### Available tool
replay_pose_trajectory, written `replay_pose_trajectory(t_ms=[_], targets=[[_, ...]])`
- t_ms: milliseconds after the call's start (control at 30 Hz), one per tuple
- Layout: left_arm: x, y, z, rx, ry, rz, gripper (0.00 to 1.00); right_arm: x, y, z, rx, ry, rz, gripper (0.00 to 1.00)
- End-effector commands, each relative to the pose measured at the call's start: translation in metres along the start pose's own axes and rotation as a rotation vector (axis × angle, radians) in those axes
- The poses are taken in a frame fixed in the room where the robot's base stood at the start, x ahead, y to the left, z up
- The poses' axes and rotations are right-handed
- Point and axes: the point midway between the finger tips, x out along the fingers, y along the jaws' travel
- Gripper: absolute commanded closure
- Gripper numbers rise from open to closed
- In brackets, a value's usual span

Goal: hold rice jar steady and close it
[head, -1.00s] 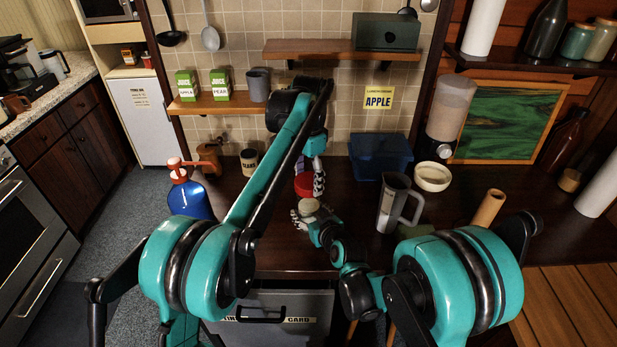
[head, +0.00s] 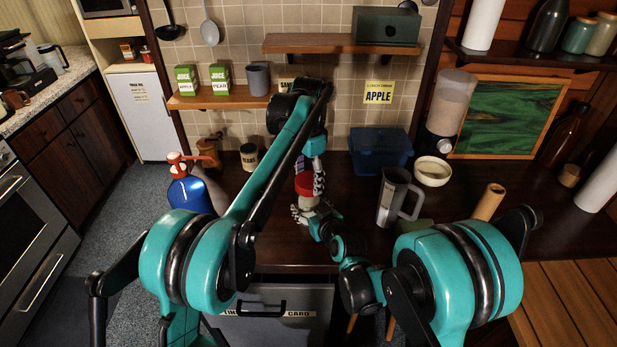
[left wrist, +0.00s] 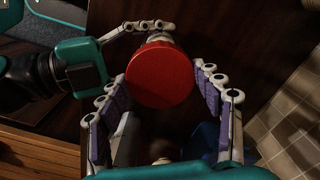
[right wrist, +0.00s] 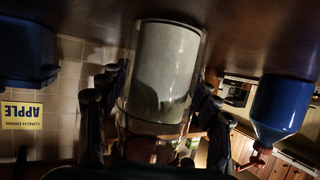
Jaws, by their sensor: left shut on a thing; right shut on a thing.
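The red lid (head: 305,185) is held by my left gripper (head: 312,180), whose arm reaches over from the left. In the left wrist view, the round lid (left wrist: 160,77) sits between the gripper's two rows of fingers. The pale rice jar (head: 308,203) is just below the lid in the head view, its top hidden by it. I cannot tell whether lid and jar touch. My right gripper (head: 304,213) is shut around the jar.
A grey pitcher (head: 388,200) and white bowl (head: 432,171) stand to the right. A blue bin (head: 380,150) is behind. A blue bottle with a red pump (head: 188,192) stands at left, near a small labelled jar (head: 249,157). A cabinet drawer (head: 275,312) is below the counter.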

Motion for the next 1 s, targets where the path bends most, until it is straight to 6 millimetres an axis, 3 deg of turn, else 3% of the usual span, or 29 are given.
replay_pose_trajectory(t_ms=[667,700,767,867,1000], targets=[[0.011,0.000,0.000,0.000,0.000,0.000,0.50,0.000,0.000,0.000,0.000,0.000,0.000,0.89],[0.012,0.000,0.000,0.000,0.000,0.000,0.50,0.000,0.000,0.000,0.000,0.000,0.000,1.00],[0.011,0.000,0.000,0.007,0.000,0.000,0.50,0.000,0.000,0.000,0.000,0.000,0.000,1.00],[0.011,0.000,0.000,0.081,0.000,0.000,0.50,0.000,0.000,0.000,0.000,0.000,0.000,1.00],[0.011,-0.001,0.000,0.357,0.000,0.000,0.50,0.000,0.000,0.000,0.000,0.000,0.000,1.00]])
